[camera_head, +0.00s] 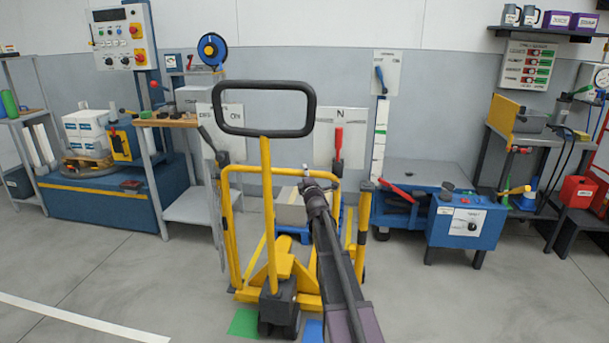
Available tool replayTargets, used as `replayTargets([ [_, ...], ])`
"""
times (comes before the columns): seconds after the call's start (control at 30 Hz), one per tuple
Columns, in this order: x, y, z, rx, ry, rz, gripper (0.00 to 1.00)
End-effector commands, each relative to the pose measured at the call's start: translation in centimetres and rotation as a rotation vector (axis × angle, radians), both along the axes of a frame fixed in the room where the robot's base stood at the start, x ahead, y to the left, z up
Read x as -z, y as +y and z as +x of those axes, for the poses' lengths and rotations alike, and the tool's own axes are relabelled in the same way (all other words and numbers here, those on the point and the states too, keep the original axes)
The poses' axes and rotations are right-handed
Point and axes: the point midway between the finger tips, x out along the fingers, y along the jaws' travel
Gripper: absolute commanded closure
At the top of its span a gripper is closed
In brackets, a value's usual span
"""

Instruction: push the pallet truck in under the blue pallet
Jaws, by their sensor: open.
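The yellow pallet truck (280,268) stands on the floor in the middle of the view, with its black loop handle (264,133) upright toward me. Beyond its frame, a little of the blue pallet (298,236) shows low down, with a pale box (290,212) on it. The truck and my arm hide most of the pallet, so I cannot tell how far the forks reach under it. My arm rises from the bottom of the view, and my gripper (305,175) is right of the truck's mast, below the handle. It is open and appears empty; its fingertips are small and unclear.
A green floor patch (244,322) and a blue one (313,331) lie near the truck's wheels. A blue turntable machine (100,205) stands left and a blue control box (466,228) right. Grey floor is open at the front left and right.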

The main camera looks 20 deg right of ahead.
Motion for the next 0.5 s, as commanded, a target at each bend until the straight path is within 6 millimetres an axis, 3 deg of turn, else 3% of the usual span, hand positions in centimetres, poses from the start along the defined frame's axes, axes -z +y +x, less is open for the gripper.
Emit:
replayTargets([
  [0.23, 0.0, 0.02, 0.0, 0.0, 0.0, 0.0, 0.26],
  [0.4, 0.0, 0.02, -0.01, 0.0, 0.0, 0.0, 0.77],
  [0.5, 0.0, 0.02, 0.0, 0.0, 0.0, 0.0, 1.0],
])
